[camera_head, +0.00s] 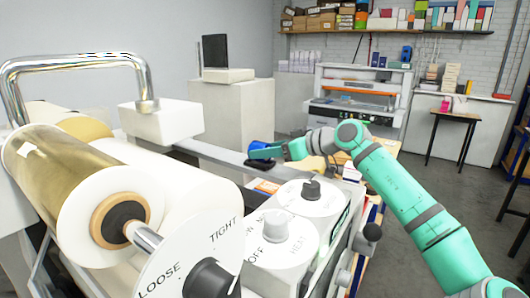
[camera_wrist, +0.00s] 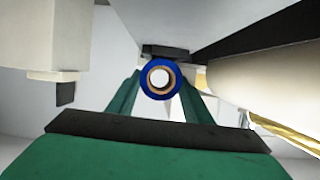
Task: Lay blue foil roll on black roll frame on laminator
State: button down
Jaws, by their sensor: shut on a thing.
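The blue foil roll (camera_head: 261,149) is small and sits between the fingers of my gripper (camera_head: 270,153). In the wrist view I see the roll (camera_wrist: 147,88) end-on, a blue ring with a pale core, between the two green fingers of my gripper (camera_wrist: 160,92). The gripper is shut on it. A black piece, which looks like the black roll frame (camera_head: 259,167), lies on the grey bar of the laminator (camera_head: 190,151), just below the roll. It also shows right beside the roll in the wrist view (camera_wrist: 168,51). I cannot tell whether roll and frame touch.
A second white machine (camera_head: 345,95) stands behind. Open floor lies at the right.

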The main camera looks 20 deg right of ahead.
jog(key=shift+f, duration=0.15)
jog(key=c, duration=0.9)
grip_release()
jog(key=shift+f, duration=0.1)
jog(key=shift+w, duration=0.1)
jog(key=v, duration=1.2)
